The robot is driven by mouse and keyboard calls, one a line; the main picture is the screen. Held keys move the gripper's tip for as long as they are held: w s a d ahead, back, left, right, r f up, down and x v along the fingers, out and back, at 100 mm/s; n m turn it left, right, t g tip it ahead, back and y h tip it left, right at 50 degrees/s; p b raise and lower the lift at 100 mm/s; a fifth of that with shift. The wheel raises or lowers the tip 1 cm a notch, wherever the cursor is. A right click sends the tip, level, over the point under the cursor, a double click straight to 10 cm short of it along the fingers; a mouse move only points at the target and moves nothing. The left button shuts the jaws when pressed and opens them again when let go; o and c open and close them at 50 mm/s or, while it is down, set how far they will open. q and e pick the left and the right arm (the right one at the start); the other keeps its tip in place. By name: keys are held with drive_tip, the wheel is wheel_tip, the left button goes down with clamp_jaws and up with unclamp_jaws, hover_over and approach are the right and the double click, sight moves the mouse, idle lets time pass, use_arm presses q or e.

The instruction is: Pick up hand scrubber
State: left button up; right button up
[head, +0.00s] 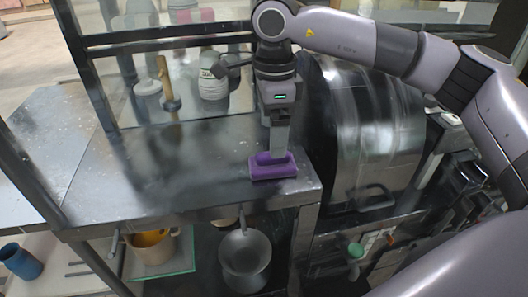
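The hand scrubber (273,172) is a small purple block with a raised rim. It rests near the front right corner of the dark metal counter (185,165). My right gripper (278,153) comes down from above, its fingers pointing at the scrubber. The fingertips overlap the scrubber's upper part in the picture; I cannot tell whether they touch it. The fingers are seen edge-on, so their opening is hidden. My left gripper is not in view.
A large metal drum machine (365,125) stands right of the counter. A glass panel in a dark frame is behind it, with a white bottle (213,82) beyond. A metal pot (245,258) and a mug (152,246) are below. The counter's left part is clear.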

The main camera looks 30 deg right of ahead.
sight(273, 162)
wheel_tip(273, 162, down, 7)
drive_tip(key=shift+s+r+p, duration=0.15)
drive_tip(key=shift+p, duration=0.65)
drive_tip(key=c, duration=1.1)
